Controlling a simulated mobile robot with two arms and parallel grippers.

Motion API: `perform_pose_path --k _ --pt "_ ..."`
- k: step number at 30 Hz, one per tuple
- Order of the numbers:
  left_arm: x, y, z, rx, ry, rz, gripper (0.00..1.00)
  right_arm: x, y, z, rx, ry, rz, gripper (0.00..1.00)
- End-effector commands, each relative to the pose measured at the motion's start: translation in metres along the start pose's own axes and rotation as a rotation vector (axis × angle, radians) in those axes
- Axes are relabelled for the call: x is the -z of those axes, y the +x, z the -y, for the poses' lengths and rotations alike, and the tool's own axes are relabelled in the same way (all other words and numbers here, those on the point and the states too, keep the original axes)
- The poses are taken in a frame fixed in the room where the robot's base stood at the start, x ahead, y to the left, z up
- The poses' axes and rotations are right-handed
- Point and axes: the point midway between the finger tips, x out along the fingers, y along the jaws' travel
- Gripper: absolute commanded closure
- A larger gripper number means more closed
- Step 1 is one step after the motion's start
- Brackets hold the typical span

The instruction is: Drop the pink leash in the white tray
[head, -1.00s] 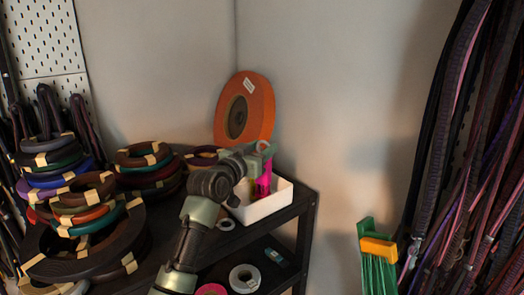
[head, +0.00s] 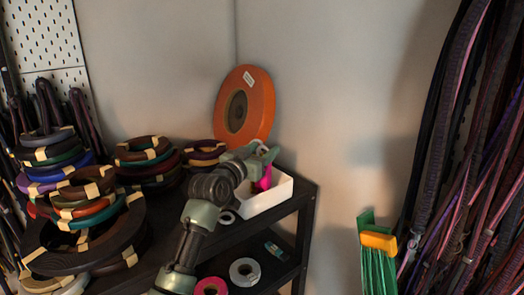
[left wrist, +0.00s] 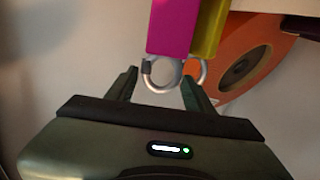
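The pink leash (head: 264,179) stands steeply with its lower end inside the white tray (head: 272,197) in the head view. In the left wrist view the pink leash (left wrist: 172,27) hangs beside a yellow strap (left wrist: 210,28); both have metal rings. My left gripper (head: 266,153) is above the tray. In the left wrist view my left gripper (left wrist: 160,78) has its fingers apart, with the pink leash's metal ring between them. No clamping on the ring shows. The yellow strap is hidden in the head view. My right gripper is not in view.
The tray sits at the right corner of a dark shelf unit (head: 300,203). A large orange disc (head: 256,108) leans on the wall behind it. Stacks of coiled cords (head: 85,215) fill the left. A green brush-like item (head: 378,262) and hanging cords (head: 470,150) are at right.

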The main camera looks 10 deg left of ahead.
Motion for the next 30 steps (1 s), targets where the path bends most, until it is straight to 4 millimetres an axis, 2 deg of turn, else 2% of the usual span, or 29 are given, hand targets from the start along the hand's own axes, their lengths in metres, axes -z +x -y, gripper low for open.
perform_pose_path --k 7,11,14,24,30 --pt "0.002 0.000 0.000 0.000 0.000 -0.001 0.48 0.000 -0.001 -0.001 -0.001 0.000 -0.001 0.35" --pt "0.016 0.000 -0.001 -0.001 -0.001 -0.002 0.48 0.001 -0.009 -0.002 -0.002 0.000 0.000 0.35" --pt "0.009 -0.014 0.000 0.000 0.002 -0.001 0.48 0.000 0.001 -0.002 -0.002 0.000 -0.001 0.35" --pt "0.009 -0.083 0.001 0.001 0.003 -0.002 0.48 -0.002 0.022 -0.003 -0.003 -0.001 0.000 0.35" --pt "0.011 -0.111 0.000 0.001 0.001 -0.001 0.48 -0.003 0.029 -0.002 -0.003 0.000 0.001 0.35"
